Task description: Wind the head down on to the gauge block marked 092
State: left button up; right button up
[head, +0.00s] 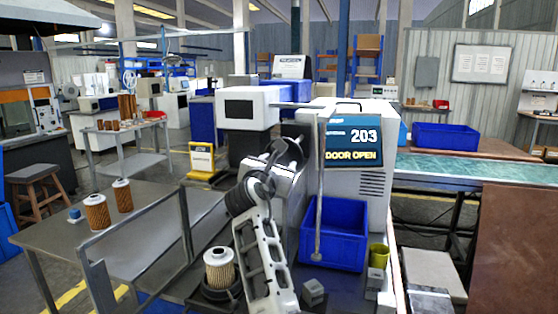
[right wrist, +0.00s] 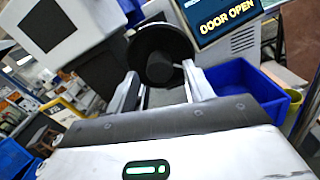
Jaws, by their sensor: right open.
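The machine's head (head: 249,108) is a white box with a dark window, and its lower parts are partly hidden by my arm. My right gripper (head: 283,158) is raised in front of the machine. In the right wrist view its two fingers (right wrist: 160,72) are apart, with a round black wheel or knob (right wrist: 163,45) just beyond and between the tips. I cannot tell whether they touch it. Small grey blocks, one (head: 313,292) near the bottom centre and another (head: 373,284) to its right, may be gauge blocks. No marking is legible. My left gripper is out of view.
A display (head: 352,140) reads 203 and DOOR OPEN. A blue bin (head: 335,250) and a yellow cup (head: 379,256) stand right of my arm. A pale cartridge (head: 219,265) sits on a round black base left of it. A clear guard (head: 135,245) stands over the left bench.

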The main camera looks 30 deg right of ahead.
jog(key=shift+w+d, duration=0.45)
jog(key=shift+d, duration=0.15)
jog(key=c, duration=1)
